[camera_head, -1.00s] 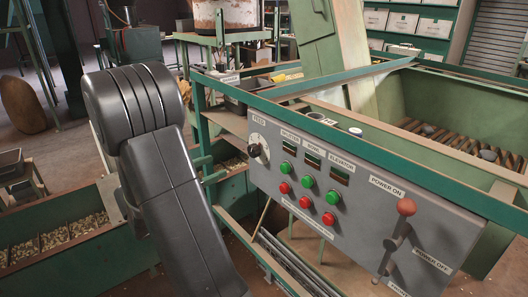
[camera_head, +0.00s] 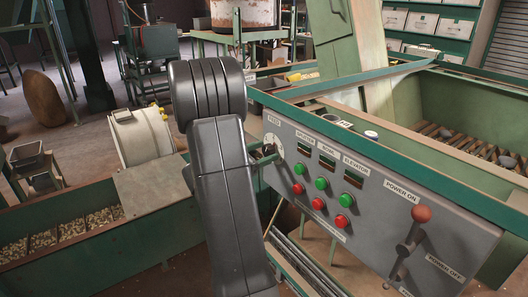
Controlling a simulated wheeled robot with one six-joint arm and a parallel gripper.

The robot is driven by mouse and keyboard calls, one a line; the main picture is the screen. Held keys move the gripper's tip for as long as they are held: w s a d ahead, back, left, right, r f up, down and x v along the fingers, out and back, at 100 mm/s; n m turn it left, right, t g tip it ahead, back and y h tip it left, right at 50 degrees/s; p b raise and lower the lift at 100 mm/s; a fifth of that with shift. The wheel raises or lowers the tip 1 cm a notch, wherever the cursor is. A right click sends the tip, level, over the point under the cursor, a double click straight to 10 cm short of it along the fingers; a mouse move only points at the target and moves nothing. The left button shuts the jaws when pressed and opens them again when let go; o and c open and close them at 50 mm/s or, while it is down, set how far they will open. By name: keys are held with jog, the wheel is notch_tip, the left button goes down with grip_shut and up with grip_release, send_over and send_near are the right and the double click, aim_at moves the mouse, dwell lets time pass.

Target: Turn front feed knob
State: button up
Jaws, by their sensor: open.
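The grey control panel (camera_head: 330,205) fills the right half of the head view. The feed knob (camera_head: 268,150) is small and dark, on a pale round dial under the FEED label at the panel's left end. My dark arm (camera_head: 222,190) stands just left of the knob and covers part of the view there.
Green and red buttons (camera_head: 319,204) sit right of the dial. A red-tipped power lever (camera_head: 422,214) sticks out at the panel's right. A hopper trough with nuts (camera_head: 60,235) lies at lower left, and a white drum (camera_head: 141,136) stands behind it.

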jog(key=shift+w+d, duration=0.15)
jog(key=shift+d, duration=0.1)
jog(key=c, duration=1)
jog(key=shift+f+b, duration=0.1)
jog(key=shift+b, duration=0.35)
